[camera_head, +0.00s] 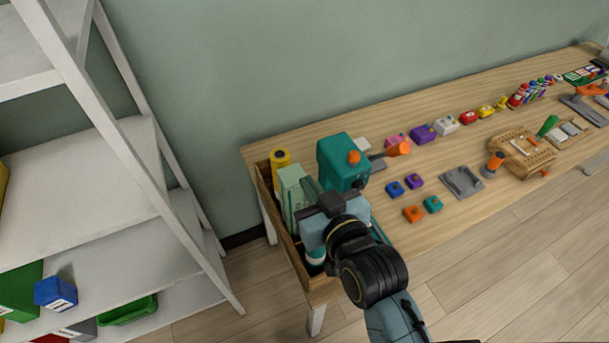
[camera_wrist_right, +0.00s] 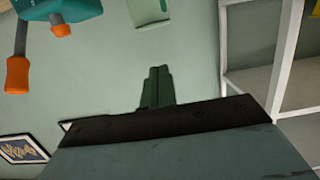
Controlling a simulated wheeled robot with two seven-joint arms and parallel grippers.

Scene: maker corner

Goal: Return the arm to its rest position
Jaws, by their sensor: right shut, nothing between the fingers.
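My right gripper (camera_head: 309,188) is in the middle of the head view, its arm coming in from the bottom. It is above the left end of the wooden table, over the wooden tray and in front of the teal machine. In the right wrist view its dark green fingers (camera_wrist_right: 158,88) are together with nothing between them. My left gripper is in neither view.
A teal machine (camera_head: 338,158) with an orange handle stands right behind the gripper. The wooden tray (camera_head: 292,252) holds a pale green box (camera_head: 291,187) and a yellow roll (camera_head: 280,158). White shelves (camera_head: 130,235) stand left. Small coloured blocks lie right.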

